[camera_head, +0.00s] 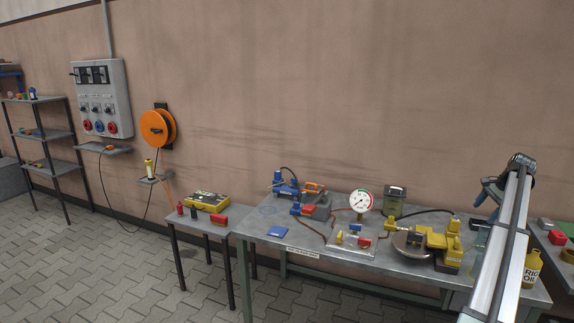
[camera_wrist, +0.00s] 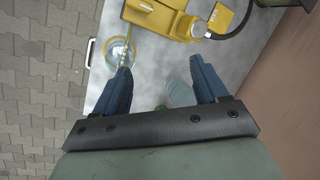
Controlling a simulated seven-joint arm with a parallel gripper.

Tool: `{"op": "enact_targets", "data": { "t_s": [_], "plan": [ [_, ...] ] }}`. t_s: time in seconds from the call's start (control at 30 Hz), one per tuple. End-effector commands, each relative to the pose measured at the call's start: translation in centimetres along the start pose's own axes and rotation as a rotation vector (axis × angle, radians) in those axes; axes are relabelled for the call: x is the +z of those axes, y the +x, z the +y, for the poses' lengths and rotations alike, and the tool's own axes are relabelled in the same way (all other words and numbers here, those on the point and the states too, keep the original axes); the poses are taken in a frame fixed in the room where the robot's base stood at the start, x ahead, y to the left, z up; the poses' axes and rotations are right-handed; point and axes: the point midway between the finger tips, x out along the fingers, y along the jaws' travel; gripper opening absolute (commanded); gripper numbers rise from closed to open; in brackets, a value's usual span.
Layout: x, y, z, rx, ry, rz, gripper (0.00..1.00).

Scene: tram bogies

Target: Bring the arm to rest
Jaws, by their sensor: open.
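My gripper (camera_wrist: 161,72) is open in the wrist view. Its two dark blue fingers stand wide apart over the grey bench top, with nothing held between them. A clear round glass vessel (camera_wrist: 121,50) stands just beyond the left finger. Another faint clear glass shape (camera_wrist: 180,88) shows between the fingers, close to the right one; I cannot tell how far below it is. In the head view my arm rises at the right side of the bench and bends over near the wall; the fingertips are hard to make out there.
The metal bench (camera_head: 285,237) carries a yellow pump (camera_head: 437,240), a pressure gauge (camera_head: 360,200), a dark canister (camera_head: 395,200) and a blue vise-like tool (camera_head: 287,187). A yellow oil can (camera_head: 531,268) stands right of my arm. A small side table (camera_head: 190,222) and shelves (camera_head: 43,133) are left.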

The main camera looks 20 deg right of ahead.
Motion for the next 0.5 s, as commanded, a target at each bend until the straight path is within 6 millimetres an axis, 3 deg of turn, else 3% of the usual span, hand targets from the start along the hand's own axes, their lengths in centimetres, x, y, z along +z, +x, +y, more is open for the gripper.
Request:
{"op": "enact_targets", "data": {
  "t_s": [0.17,0.23,0.5],
  "plan": [
    [1.2,0.6,2.6,-0.013,-0.23,0.13,0.72],
    [1.8,2.0,4.4,-0.003,-0.311,0.172,0.72],
    [5.1,11.2,10.6,0.073,-0.522,0.222,0.72]
  ]
}}
